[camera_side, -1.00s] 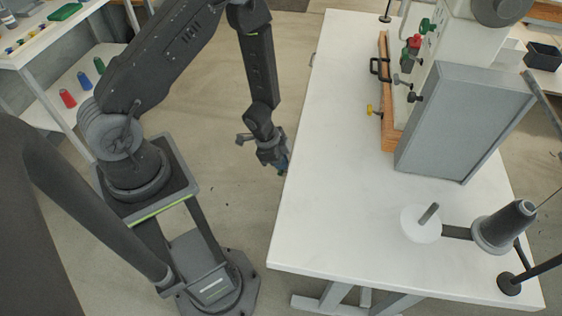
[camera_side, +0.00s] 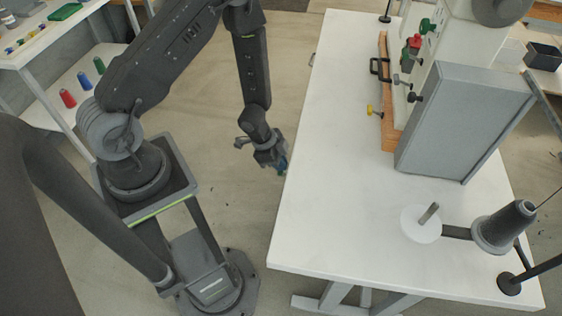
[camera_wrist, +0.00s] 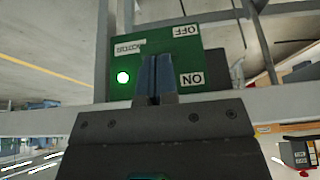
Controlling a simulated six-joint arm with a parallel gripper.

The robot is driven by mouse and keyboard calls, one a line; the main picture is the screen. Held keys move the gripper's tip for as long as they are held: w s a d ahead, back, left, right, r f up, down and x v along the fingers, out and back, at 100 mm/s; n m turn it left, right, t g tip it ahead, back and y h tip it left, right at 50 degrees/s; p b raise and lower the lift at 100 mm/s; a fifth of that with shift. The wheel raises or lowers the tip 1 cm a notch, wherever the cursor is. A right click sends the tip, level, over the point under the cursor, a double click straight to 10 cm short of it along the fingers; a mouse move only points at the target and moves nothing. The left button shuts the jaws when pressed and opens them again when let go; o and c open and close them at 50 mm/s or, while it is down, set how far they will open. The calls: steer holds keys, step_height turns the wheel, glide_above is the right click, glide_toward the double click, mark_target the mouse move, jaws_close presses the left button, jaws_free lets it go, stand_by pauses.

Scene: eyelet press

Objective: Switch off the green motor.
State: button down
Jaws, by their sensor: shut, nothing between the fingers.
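The green motor panel (camera_wrist: 210,63) fills the middle of the wrist view and appears upside down. Its OFF label (camera_wrist: 187,30) is at the upper right, with the ON label (camera_wrist: 191,79) below it. A round lamp (camera_wrist: 123,77) on the panel glows bright green. My gripper (camera_wrist: 156,60) is shut, its two blue fingertips together in front of the panel; I cannot tell whether they touch it. The fingers hide the panel's centre, and I cannot make out the switch. In the side view my gripper (camera_side: 283,166) is by the white table's left edge, where the panel is hidden.
The white tabletop (camera_side: 335,180) is largely clear on its left. A thread cone (camera_side: 505,228) stands near the front right.

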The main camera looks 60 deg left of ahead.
steer(key=shift+s+a+f, duration=0.15)
steer(key=f+t+h, duration=0.2)
steer(key=s+a+f+t+h, duration=0.1)
steer(key=t+h, duration=0.1)
steer(key=shift+f, duration=0.15)
stand_by(0.5)
steer(key=shift+f, duration=0.2)
stand_by(0.5)
steer(key=v, duration=1)
steer(key=shift+f, duration=0.1)
